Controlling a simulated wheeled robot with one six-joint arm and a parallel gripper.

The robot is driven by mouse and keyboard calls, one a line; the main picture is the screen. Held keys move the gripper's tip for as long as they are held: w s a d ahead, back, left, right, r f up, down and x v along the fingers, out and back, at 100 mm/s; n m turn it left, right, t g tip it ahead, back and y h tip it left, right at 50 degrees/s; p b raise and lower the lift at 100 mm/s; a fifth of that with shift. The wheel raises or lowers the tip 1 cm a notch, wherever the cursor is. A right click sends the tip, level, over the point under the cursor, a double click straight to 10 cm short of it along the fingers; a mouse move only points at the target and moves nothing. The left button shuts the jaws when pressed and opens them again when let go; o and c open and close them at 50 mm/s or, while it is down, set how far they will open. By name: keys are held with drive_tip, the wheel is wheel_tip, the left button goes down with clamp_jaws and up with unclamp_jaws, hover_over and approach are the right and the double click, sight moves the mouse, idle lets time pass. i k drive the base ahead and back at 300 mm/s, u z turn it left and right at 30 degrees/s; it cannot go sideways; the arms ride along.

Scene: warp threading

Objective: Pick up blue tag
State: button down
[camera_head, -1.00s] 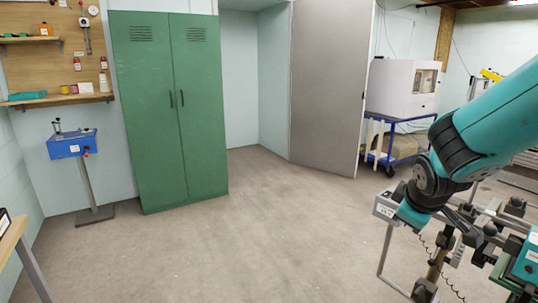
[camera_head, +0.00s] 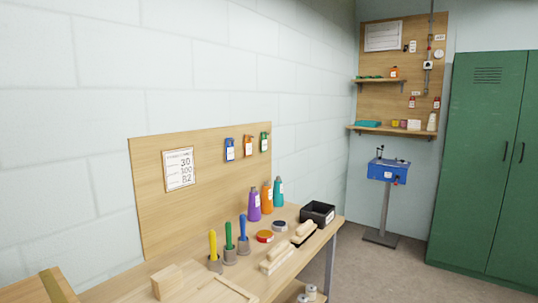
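A blue tag (camera_head: 229,150) hangs on the wooden board (camera_head: 160,215) fixed to the wall above the workbench. It is the leftmost of three tags in a row. An orange tag (camera_head: 248,147) and a green tag (camera_head: 264,142) hang to its right. My gripper and arm are out of this view.
The workbench (camera_head: 150,275) holds purple, orange and teal bottles (camera_head: 266,196), tools with yellow, green and blue handles (camera_head: 228,237), wooden blocks (camera_head: 167,282) and a black bin (camera_head: 318,212). A blue device on a stand (camera_head: 389,170) and a green cabinet (camera_head: 480,150) stand beyond open floor (camera_head: 390,270).

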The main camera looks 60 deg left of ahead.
sight(230, 149)
drive_tip(key=u, duration=1.1)
drive_tip(key=i, duration=3.65)
drive_tip(key=u, duration=2.7)
